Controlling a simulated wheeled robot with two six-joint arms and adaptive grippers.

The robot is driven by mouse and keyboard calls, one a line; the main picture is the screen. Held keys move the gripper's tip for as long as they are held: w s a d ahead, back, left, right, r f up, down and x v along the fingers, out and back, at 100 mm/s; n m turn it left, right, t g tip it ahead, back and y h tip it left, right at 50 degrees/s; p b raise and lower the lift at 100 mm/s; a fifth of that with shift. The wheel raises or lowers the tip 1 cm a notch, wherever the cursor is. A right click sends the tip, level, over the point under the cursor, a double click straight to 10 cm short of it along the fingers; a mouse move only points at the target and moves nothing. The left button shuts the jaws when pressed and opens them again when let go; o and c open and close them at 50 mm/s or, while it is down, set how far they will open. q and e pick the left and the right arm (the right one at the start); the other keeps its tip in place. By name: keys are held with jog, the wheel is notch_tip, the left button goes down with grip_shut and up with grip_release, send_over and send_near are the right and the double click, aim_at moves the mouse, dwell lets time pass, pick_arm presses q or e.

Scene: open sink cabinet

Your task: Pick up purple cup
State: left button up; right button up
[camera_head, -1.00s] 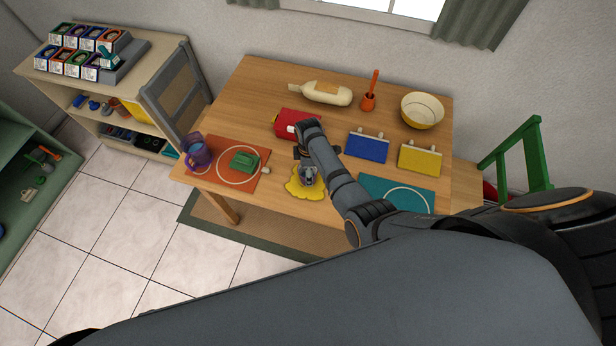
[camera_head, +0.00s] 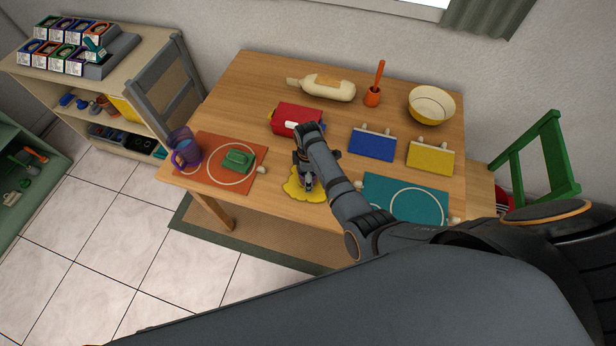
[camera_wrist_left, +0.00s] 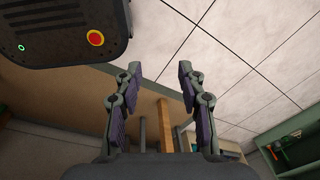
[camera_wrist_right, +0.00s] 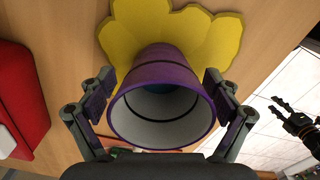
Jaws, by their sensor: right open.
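In the right wrist view a purple cup (camera_wrist_right: 165,105) with a pale inside stands on a yellow splat-shaped mat (camera_wrist_right: 215,40), its mouth toward the camera. My right gripper (camera_wrist_right: 158,86) is open, one finger on each side of the cup; I cannot tell whether they touch it. In the head view my right gripper (camera_head: 305,172) is over the yellow mat (camera_head: 291,190), and the arm mostly hides the cup. Another purple vessel (camera_head: 186,155), with a handle, stands at the table's left edge. My left gripper (camera_wrist_left: 159,78) is open and empty, away from the table top.
A red item (camera_head: 297,119) lies close behind my right gripper. Blue (camera_head: 372,145) and yellow (camera_head: 430,157) items and a bowl (camera_head: 432,104) are behind.

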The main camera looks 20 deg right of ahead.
jog(key=c, duration=1.3)
pick_arm(q)
jog(key=shift+w+r, duration=0.1)
jog(key=shift+w, duration=0.25)
jog(key=shift+r, duration=0.15)
pick_arm(e)
jog(key=shift+r, duration=0.2)
